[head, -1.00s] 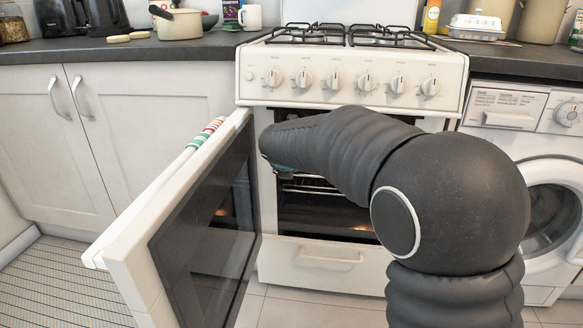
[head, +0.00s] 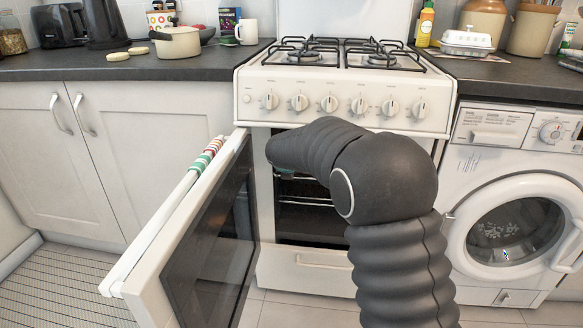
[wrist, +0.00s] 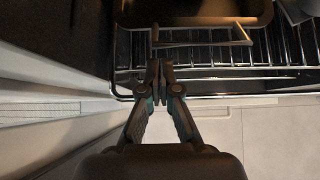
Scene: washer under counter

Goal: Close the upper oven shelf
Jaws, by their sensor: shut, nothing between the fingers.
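The upper oven shelf (wrist: 215,72) is a wire rack inside the open oven; it shows in the wrist view, and its wires show partly in the head view (head: 308,180). A dark tray (wrist: 195,10) with a wire handle sits at the top of the wrist view, over the rack. My gripper (wrist: 160,68) is shut and empty, its tips together over the front bars of the rack near its left end. I cannot tell whether they touch. In the head view my dark arm hides most of the gripper and part of the oven opening.
The oven door (head: 205,235) stands open to the left, with a striped cloth (head: 207,155) on its handle. The stove knobs (head: 330,104) are above the opening. A washer (head: 515,230) stands to the right. Tiled floor (head: 290,309) is clear in front.

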